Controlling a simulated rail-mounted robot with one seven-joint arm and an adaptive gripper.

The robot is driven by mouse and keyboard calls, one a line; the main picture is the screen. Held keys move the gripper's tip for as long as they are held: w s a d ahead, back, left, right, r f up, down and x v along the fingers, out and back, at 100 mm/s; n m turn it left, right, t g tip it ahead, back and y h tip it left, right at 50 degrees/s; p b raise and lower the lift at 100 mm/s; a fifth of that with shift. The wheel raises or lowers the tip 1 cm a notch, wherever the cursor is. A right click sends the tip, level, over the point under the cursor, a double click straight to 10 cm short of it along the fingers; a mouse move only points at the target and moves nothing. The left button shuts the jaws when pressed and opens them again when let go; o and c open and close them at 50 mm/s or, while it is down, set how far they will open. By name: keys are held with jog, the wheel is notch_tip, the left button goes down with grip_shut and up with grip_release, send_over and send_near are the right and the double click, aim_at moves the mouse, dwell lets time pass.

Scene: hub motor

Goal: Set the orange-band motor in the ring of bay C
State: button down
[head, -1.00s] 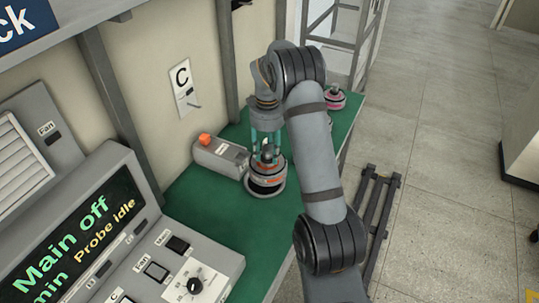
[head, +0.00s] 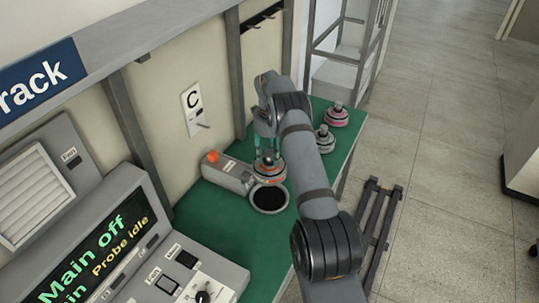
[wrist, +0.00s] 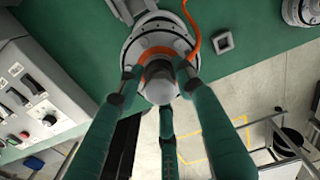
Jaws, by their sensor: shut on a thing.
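The orange-band motor (head: 268,173) is a grey round body with an orange band and a dark knob on top. My gripper (head: 268,153) is shut on its top. The ring of bay C (head: 286,204), a grey rim around a dark round mouth, stands on the green bench just in front of the motor. The motor overlaps the ring's far edge in the head view; I cannot tell how high it hangs. In the wrist view, the green fingers (wrist: 160,78) close around the motor's grey top (wrist: 158,92), with the orange band (wrist: 150,53) below.
A grey box with an orange button (head: 228,174) stands left of the motor, close to it. A grey motor (head: 324,138) and a pink-band motor (head: 336,116) stand at the bench's right. A control console (head: 180,275) fills the front left.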

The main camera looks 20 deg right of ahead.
dwell(0.4)
notch_tip(320, 180, down, 11)
jog(key=b, duration=1)
jog(key=shift+b, duration=0.35)
jog(key=shift+f+b, duration=0.7)
jog(key=shift+b, duration=0.2)
jog(key=shift+f, duration=0.1)
jog(key=shift+f+b, duration=0.4)
jog(key=shift+b, duration=0.25)
jog(key=shift+f+b, duration=0.6)
